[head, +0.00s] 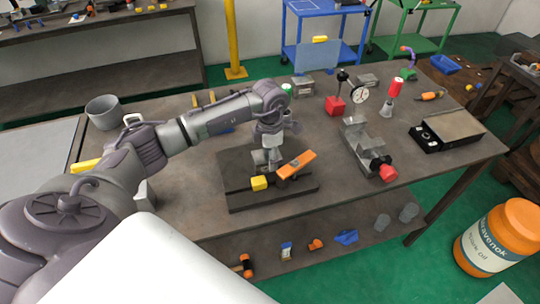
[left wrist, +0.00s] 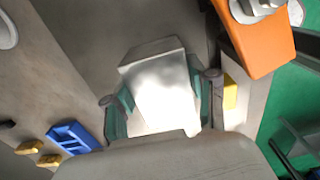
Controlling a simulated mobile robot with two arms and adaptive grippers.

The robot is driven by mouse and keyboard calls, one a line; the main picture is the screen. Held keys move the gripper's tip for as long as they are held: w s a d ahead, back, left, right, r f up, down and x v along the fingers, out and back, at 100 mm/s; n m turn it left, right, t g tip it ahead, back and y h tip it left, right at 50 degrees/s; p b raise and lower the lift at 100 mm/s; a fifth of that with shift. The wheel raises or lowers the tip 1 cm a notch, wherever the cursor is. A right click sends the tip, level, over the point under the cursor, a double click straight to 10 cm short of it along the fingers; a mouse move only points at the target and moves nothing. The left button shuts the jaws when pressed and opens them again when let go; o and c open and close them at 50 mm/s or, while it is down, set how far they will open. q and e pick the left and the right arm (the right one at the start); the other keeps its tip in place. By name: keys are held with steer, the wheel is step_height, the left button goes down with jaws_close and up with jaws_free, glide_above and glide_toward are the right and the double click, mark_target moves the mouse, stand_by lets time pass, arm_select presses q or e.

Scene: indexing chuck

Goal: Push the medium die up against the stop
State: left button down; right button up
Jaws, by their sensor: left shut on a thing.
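My left gripper (head: 268,140) reaches down over the dark fixture base (head: 240,200) on the bench. In the left wrist view its two teal-padded fingers (left wrist: 158,105) are shut on a shiny metal block, which I take to be the die (left wrist: 157,75). The block also shows below the gripper in the head view (head: 264,158). An orange bar (head: 296,165) lies tilted across the fixture, with a small yellow block (head: 259,183) beside it. I cannot tell which part is the stop or whether the die touches it. My right gripper is out of view.
A grey pot (head: 103,112) is at the back left. A blue tray (left wrist: 75,137) shows in the left wrist view. The bench front right of the fixture is clear.

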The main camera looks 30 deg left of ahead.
arm_select(q)
steer(key=shift+s+d, duration=0.15)
steer(key=shift+d, duration=0.05)
steer(key=shift+s+d+p, duration=0.3)
steer(key=shift+s+d, duration=0.15)
steer(key=shift+d, duration=0.05)
